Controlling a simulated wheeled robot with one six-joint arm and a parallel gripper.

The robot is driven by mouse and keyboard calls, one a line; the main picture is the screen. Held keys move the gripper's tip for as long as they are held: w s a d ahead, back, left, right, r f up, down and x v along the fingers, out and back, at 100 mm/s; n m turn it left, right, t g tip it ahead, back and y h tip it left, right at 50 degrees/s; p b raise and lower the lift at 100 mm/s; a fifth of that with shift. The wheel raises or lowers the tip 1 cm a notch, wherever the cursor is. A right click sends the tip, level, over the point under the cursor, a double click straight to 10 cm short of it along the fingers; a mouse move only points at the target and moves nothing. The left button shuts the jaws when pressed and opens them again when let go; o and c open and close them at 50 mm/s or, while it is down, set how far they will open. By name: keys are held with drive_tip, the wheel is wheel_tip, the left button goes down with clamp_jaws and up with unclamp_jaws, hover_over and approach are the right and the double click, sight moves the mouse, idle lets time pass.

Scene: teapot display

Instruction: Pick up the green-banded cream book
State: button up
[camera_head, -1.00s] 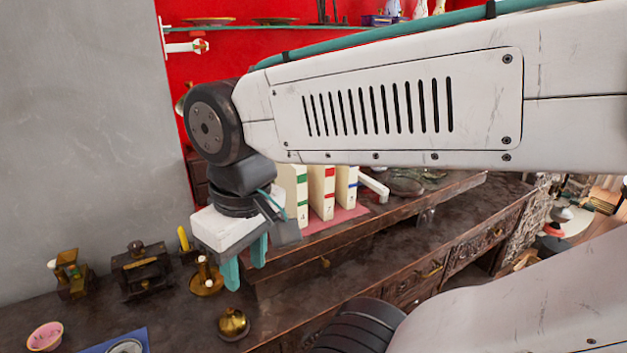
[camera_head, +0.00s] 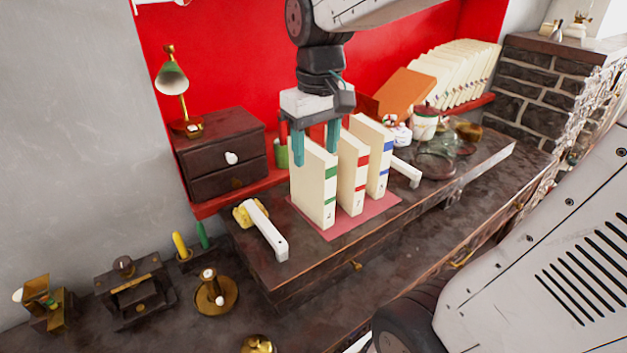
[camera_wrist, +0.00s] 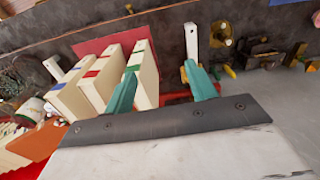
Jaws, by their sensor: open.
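The green-banded cream book (camera_head: 312,188) stands upright at the left end of a row of three on a red mat (camera_head: 345,224). Beside it stand a red-banded book (camera_head: 352,172) and a blue-banded book (camera_head: 375,150). My gripper (camera_head: 316,158) points down at the green-banded book's top, open, its teal fingers apart. In the wrist view, the green-banded book (camera_wrist: 148,84) shows between the fingers of my gripper (camera_wrist: 160,72), closer to the left finger, which overlaps it. I cannot tell whether the fingers touch it.
A white bar-shaped holder (camera_head: 267,232) lies left of the mat, and another (camera_head: 407,172) lies right of the row. A dark drawer box (camera_head: 222,158) with a lamp stands behind left. Glass dishes (camera_head: 436,163) and jars stand to the right. The shelf front is clear.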

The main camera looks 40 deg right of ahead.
hover_over(311, 161)
drive_tip(key=w+d, duration=0.1)
drive_tip(key=w, duration=0.1)
drive_tip(key=f, duration=0.2)
drive_tip(key=shift+s+f+g, duration=0.2)
drive_tip(key=shift+f+g, duration=0.1)
drive_tip(key=shift+f, duration=0.05)
drive_tip(key=shift+w+d+f, duration=0.2)
drive_tip(key=shift+w+d, duration=0.05)
wheel_tip(311, 161, down, 8)
drive_tip(key=shift+r, duration=0.15)
drive_tip(key=shift+d, duration=0.1)
clamp_jaws()
